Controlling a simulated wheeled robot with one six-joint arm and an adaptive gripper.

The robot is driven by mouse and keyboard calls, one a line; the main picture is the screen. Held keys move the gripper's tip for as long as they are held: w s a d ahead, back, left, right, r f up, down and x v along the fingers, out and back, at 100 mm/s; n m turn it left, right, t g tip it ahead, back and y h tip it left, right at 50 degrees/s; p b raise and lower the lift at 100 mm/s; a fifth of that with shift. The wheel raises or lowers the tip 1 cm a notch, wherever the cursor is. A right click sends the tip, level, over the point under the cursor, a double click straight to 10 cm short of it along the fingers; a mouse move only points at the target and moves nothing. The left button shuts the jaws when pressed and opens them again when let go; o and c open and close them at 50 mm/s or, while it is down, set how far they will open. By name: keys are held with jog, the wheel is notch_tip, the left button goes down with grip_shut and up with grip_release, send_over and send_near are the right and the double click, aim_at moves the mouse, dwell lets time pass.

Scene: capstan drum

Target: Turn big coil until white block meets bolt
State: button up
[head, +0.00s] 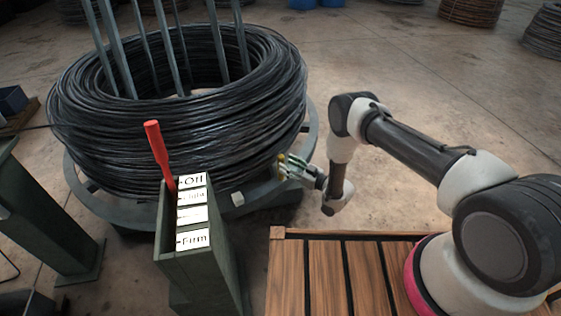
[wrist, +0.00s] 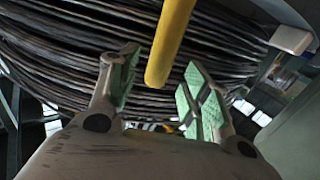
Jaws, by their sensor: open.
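The big coil (head: 185,110) of dark wire sits on a grey ring-shaped base (head: 120,212) with upright grey bars inside it. A small white block (head: 238,198) is on the ring's front rim, left of my gripper; what looks like the same block is at upper right in the wrist view (wrist: 291,38). My gripper (head: 287,166) is at the ring's right front edge, close to the coil. In the wrist view its green-padded fingers (wrist: 160,85) are apart, with a yellow post (wrist: 170,40) showing between them. I cannot make out whether they touch it. I cannot pick out the bolt.
A green lever stand (head: 195,250) with a red handle (head: 157,145) stands in front of the ring. Its labels include Off and Firm; the handle leans near the Off end. A slatted wooden deck (head: 325,280) is at front. Open floor lies right of the coil.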

aim_at(283, 162)
jog(key=shift+x, duration=2.3)
grip_shut()
